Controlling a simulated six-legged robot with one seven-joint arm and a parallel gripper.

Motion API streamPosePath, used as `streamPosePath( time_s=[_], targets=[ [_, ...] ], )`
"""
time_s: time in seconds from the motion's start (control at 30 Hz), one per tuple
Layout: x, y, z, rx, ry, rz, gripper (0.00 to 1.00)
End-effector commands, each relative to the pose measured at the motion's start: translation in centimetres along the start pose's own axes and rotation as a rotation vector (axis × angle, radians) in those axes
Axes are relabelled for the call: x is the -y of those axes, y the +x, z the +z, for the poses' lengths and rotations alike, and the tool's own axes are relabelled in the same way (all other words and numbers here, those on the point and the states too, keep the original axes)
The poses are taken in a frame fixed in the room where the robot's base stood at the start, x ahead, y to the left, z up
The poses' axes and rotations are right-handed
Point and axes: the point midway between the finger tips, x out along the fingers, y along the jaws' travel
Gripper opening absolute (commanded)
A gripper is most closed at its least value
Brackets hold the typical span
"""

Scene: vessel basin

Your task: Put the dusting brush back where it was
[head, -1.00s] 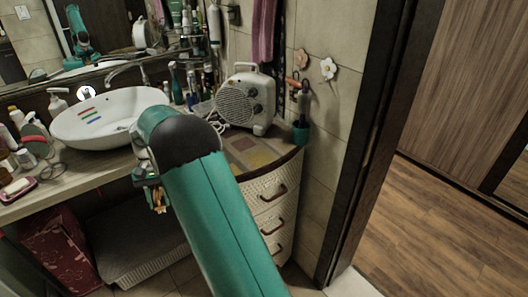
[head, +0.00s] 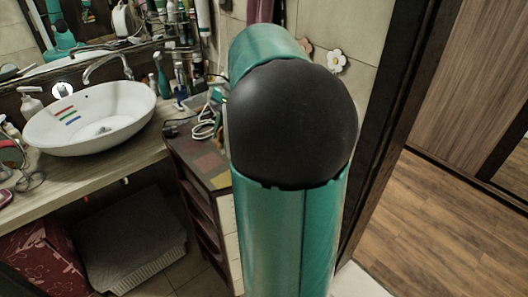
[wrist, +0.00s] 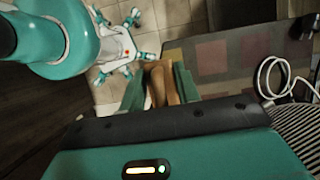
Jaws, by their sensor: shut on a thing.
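In the wrist view, my gripper (wrist: 158,82) has its two green fingers shut around a tan, wood-coloured piece, which I take for the dusting brush (wrist: 164,88). Only this tan part shows; the rest of the brush is hidden or out of frame. The gripper is beside the near edge of the cabinet top (wrist: 225,62), a surface with coloured squares.
In the head view, a white flower hook (head: 337,61) is on the tiled wall, partly beside my arm. A white basin (head: 92,116) stands on the counter at left. A white cable (wrist: 272,78) and black plug (wrist: 301,88) lie on the cabinet top. A dark door frame stands right.

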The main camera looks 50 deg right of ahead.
Motion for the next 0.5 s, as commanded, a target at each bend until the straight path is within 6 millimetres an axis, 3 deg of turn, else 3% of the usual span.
streamPosePath(
  time_s=[0.17,0.5],
  targets=[
    [-0.3,-0.1,-2.6,0.001,0.017,-0.006,0.11],
    [0.6,0.5,-10.7,0.002,0.013,-0.004,0.11]
  ],
)
